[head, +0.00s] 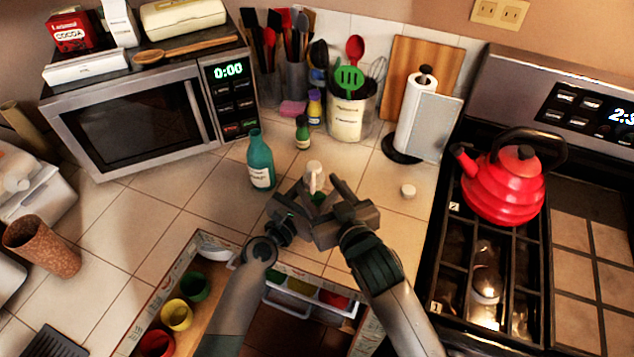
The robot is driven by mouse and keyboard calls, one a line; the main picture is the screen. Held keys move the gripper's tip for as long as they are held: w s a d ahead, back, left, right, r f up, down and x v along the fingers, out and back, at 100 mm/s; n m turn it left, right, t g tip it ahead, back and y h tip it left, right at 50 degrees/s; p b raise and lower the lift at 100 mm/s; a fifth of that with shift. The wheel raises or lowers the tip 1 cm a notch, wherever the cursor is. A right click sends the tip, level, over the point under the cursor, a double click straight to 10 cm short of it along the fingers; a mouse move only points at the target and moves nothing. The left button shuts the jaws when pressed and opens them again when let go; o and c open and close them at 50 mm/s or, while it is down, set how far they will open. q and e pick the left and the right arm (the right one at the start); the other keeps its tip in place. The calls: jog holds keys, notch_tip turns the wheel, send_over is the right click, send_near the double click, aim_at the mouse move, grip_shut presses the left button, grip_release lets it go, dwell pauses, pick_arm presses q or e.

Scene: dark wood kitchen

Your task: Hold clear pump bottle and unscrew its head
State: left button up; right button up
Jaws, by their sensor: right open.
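A pale upright piece (314,173), which looks like the top of the clear pump bottle, stands between my two grippers at the middle of the counter. The bottle's body is mostly hidden by the grippers, with a little green showing low between the fingers. My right gripper (327,205) is open close at its right side. My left gripper (292,208) is close at its left side. Whether the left fingers are closed on the body is hidden. Whether the head sits fully on the neck is too small to tell.
A teal bottle (260,160) stands just left of my grippers. A red kettle (503,185) is on the stove. An open drawer (130,335) with cups is below.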

jog(key=shift+v, duration=1.15)
jog(key=shift+w, duration=0.1)
pick_arm(q)
jog(key=o, duration=1.3)
jog(key=shift+s+a, duration=0.1)
jog(key=v, duration=1.1)
jog(key=shift+s+a, duration=0.2)
jog(key=shift+s, duration=0.1)
jog(key=shift+s+a, duration=0.1)
pick_arm(e)
jog(key=shift+a, duration=0.15)
